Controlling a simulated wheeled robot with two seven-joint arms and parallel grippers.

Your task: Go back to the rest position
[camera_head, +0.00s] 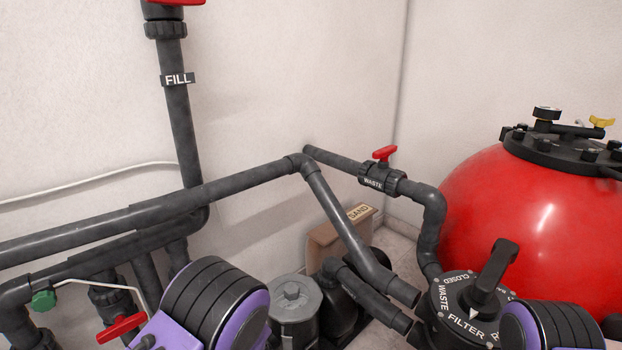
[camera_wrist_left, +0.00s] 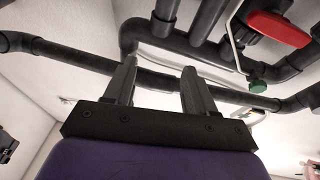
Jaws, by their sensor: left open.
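My left gripper (camera_wrist_left: 157,92) shows in the left wrist view with its two dark fingers apart and nothing between them. Black pipes (camera_wrist_left: 165,82) pass behind and above the fingers. In the head view only black and purple links of my arms show at the bottom, one left of centre and one at the right. Neither gripper's fingers appear in the head view. My right gripper is not visible in either view.
A red filter tank (camera_head: 540,220) and a multiport valve with a black handle (camera_head: 494,272) stand at the right. Red valve handles mark the waste pipe (camera_head: 384,153) and lower-left pipework (camera_head: 120,327). A grey pump (camera_head: 294,315) and sand box (camera_head: 325,240) sit low in the middle.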

